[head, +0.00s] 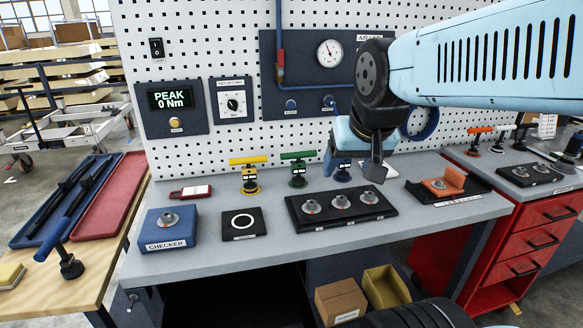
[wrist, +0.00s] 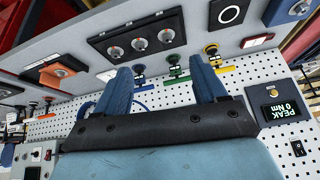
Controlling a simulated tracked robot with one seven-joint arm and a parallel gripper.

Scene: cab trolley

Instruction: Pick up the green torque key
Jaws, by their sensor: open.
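The green torque key (head: 298,167) stands upright at the back of the grey bench, between a yellow key (head: 249,174) and a blue key (head: 342,168). It has a T-shaped green handle. My gripper (head: 376,168) is above the bench, to the right of the green key and apart from it. In the wrist view my gripper (wrist: 160,65) is open with nothing held. The green key (wrist: 175,72) shows beyond the gap between the fingers, nearer the right finger. The blue key (wrist: 141,78) is beside the left finger, the yellow key (wrist: 213,57) beyond the right.
A black plate (head: 380,208) with three round fittings lies in front of the keys. A blue checker box (head: 170,229) and a black ring pad (head: 243,223) are to the left. The pegboard (head: 215,55) rises behind. An orange block (head: 441,184) sits on a tray at right.

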